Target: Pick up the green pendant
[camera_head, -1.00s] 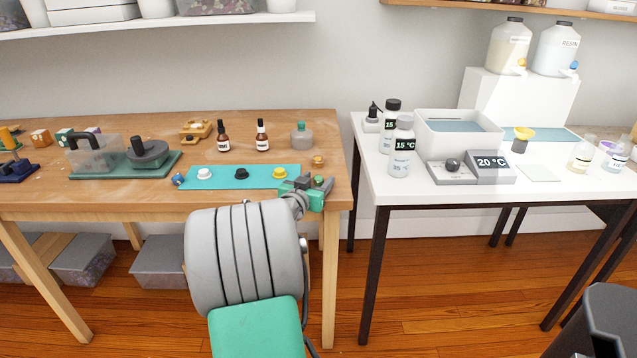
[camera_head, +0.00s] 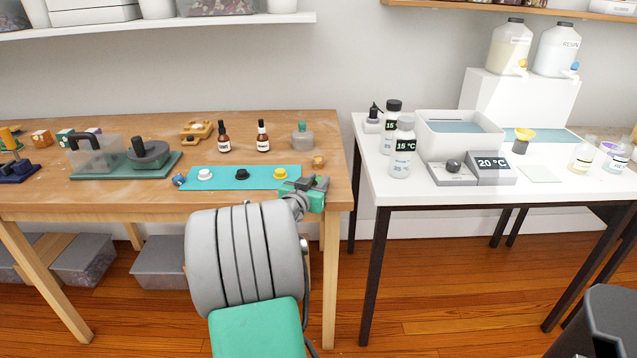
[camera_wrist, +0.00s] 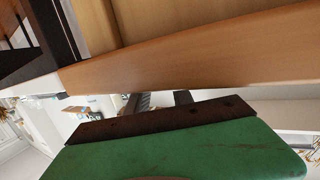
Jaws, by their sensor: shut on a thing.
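My gripper (camera_head: 319,183) is at the front right corner of the wooden table (camera_head: 110,197), just right of the teal mat (camera_head: 222,178). Its grey jaws are closed together. The green pendant, which showed at the jaws a second ago, is now hidden by them in the head view. In the wrist view, a green and dark brown part of my gripper fills the bottom, and I cannot make out the pendant there.
White (camera_head: 205,174), black (camera_head: 242,174) and yellow (camera_head: 280,174) pieces sit on the mat, the yellow one close to my gripper. A small tan piece (camera_head: 318,161) lies behind it. Bottles (camera_head: 263,137) stand farther back. A gap separates the white table (camera_head: 385,187) at right.

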